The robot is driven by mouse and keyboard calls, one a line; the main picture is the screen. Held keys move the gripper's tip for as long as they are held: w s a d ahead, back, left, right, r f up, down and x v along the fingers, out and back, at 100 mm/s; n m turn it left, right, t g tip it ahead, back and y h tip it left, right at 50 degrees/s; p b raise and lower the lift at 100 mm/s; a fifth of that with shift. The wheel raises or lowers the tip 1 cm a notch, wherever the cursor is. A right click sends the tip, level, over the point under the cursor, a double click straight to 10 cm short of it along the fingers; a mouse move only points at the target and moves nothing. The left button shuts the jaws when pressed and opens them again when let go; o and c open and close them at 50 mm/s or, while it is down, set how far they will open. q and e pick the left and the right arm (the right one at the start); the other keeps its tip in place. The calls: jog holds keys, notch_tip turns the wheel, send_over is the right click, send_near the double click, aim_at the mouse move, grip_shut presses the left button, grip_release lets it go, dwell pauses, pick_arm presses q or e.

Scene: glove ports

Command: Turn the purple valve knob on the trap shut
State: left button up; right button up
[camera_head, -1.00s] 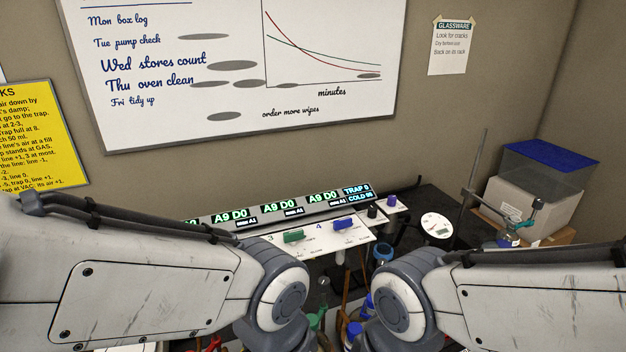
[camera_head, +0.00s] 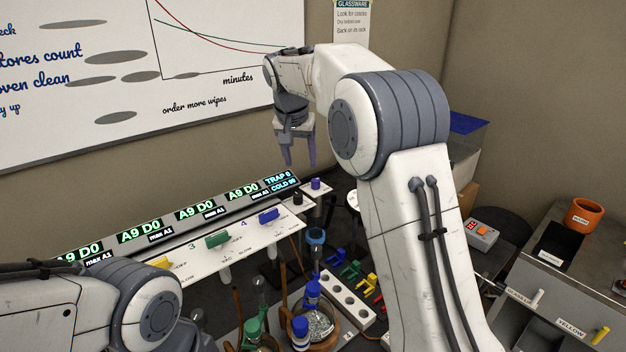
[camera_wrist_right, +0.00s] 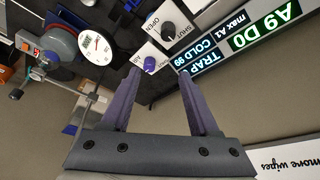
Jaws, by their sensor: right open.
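The purple valve knob (camera_head: 315,184) stands on a small white plate at the right end of the valve panel. In the right wrist view the knob (camera_wrist_right: 151,64) shows ahead of the fingertips, roughly between them. My right gripper (camera_head: 300,162) hangs pointing down above the panel's right end, apart from the knob. In the wrist view the right gripper (camera_wrist_right: 158,72) is open and empty. My left arm enters at the lower left, and its gripper is out of the frame.
A black knob (camera_head: 297,197) sits beside the purple one. Blue (camera_head: 268,215) and green (camera_head: 216,240) handles line the panel. The display strip (camera_head: 180,215) runs behind, reading TRAP 0. A gauge (camera_wrist_right: 97,46) is close by. Blue-capped bottles (camera_head: 312,290) stand in front.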

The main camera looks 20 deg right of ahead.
aim_at(315, 180)
jog(key=shift+m, duration=0.5)
jog(key=w+d+f, duration=0.1)
jog(key=f, duration=0.2)
jog(key=w+d+f+p, duration=0.1)
jog(key=w+d+f, duration=0.1)
jog(key=f, duration=0.1)
jog(key=w+d+f+p, duration=0.1)
jog(key=w+d+f, duration=0.1)
jog(key=f, duration=0.1)
jog(key=shift+d+f, duration=0.15)
jog(key=shift+d, duration=0.05)
jog(key=shift+h, duration=0.3)
grip_shut()
